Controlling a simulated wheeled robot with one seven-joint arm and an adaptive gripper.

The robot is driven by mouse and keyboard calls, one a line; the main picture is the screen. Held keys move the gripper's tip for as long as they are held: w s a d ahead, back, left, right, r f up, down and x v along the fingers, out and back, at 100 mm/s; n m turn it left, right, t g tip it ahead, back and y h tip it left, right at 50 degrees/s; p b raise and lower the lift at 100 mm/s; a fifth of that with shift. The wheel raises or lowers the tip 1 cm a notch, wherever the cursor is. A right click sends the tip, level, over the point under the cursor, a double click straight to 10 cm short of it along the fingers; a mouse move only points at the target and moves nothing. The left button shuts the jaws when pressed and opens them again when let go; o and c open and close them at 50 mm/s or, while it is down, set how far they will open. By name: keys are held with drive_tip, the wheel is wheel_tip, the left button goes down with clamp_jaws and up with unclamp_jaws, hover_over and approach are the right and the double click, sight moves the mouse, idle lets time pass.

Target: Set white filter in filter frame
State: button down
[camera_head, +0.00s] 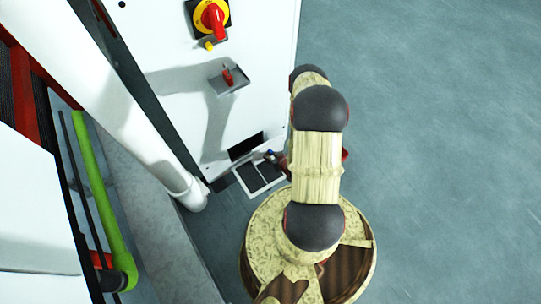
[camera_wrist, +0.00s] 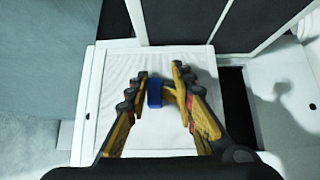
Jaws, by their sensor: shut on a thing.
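The white filter (camera_wrist: 120,68) is a pale, finely ribbed panel in the wrist view, with a blue tab (camera_wrist: 154,93). My gripper (camera_wrist: 160,76) is shut on this tab, with its yellow and black fingers on either side. A white frame with dark openings, which looks like the filter frame (camera_wrist: 142,22), shows beyond the filter's far edge. It also shows in the head view (camera_head: 242,184), low beside the cabinet. In the head view my arm hides most of my gripper and the filter. I cannot tell whether the filter touches the frame.
A white cabinet (camera_head: 175,48) with a red and yellow switch (camera_head: 212,18) stands close by. A dark slot (camera_head: 246,146) opens low in its face, above the frame. A small grey tray (camera_head: 229,80) juts out. Open floor (camera_head: 440,120) lies to the right.

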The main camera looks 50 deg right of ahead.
drive_tip(key=s+a+r+p, duration=0.2)
drive_tip(key=s+r+p, duration=0.2)
drive_tip(key=s, duration=0.5)
drive_tip(key=shift+s+a+r+p, duration=0.2)
drive_tip(key=shift+s+r+p, duration=0.15)
drive_tip(key=shift+r, duration=0.2)
idle(0.5)
idle(0.6)
